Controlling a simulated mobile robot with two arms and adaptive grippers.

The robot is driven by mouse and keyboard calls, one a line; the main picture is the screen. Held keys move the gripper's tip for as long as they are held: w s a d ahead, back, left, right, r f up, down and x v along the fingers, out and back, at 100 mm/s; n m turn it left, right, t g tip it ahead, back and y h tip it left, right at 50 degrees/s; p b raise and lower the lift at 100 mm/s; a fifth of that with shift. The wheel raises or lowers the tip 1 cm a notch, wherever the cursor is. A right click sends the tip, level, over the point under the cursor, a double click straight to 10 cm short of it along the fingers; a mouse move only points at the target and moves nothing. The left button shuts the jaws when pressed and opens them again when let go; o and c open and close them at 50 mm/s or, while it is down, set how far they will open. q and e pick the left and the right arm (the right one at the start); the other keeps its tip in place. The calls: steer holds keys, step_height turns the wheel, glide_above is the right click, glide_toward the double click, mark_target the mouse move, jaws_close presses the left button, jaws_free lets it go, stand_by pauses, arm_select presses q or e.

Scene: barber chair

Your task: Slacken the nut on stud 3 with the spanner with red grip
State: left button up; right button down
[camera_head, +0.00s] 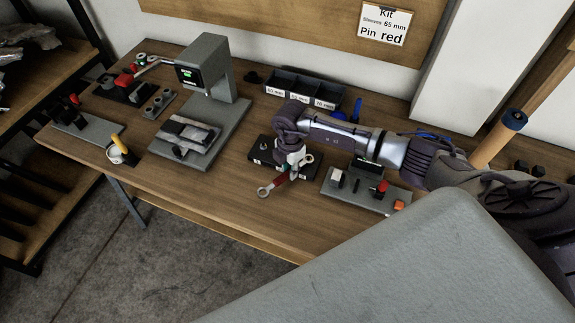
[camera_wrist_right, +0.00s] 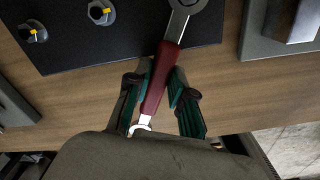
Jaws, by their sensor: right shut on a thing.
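My right gripper (camera_head: 287,172) is shut on the red grip of the spanner (camera_head: 279,181), low over the front edge of a black plate (camera_head: 260,152) on the bench. One ring end of the spanner points toward the bench's front edge; the other lies over the plate. In the right wrist view the red grip (camera_wrist_right: 160,82) sits between the green-padded fingers (camera_wrist_right: 158,90). The spanner's far head (camera_wrist_right: 188,8) is cut by the top edge. Two nuts with yellow marks (camera_wrist_right: 34,32) (camera_wrist_right: 101,13) stand on the plate to its left. Whether the head is around a nut, and which stud is 3, I cannot tell.
A grey press (camera_head: 208,70) with a lit display stands left of the plate. Labelled dark bins (camera_head: 300,90) are behind it. A grey fixture (camera_head: 340,196) with a red knob is close on the right. Bare wood (camera_head: 225,200) lies in front of the plate.

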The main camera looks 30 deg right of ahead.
steer(key=shift+s+d+n, duration=0.3)
steer(key=shift+s+n, duration=0.55)
steer(key=shift+n, duration=0.35)
steer(key=shift+s+d+n, duration=0.45)
steer(key=shift+s+n, duration=0.15)
steer(key=shift+n, duration=0.55)
steer(key=shift+s+d+n, duration=0.45)
steer(key=shift+s+n, duration=0.1)
steer(key=shift+n, duration=0.6)
steer(key=shift+s+d+n+b, duration=0.4)
steer(key=shift+d+n, duration=0.25)
steer(key=shift+n, duration=0.5)
steer(key=shift+s+d+n+b, duration=0.35)
steer(key=shift+d+n, duration=0.3)
steer(key=shift+n, duration=0.5)
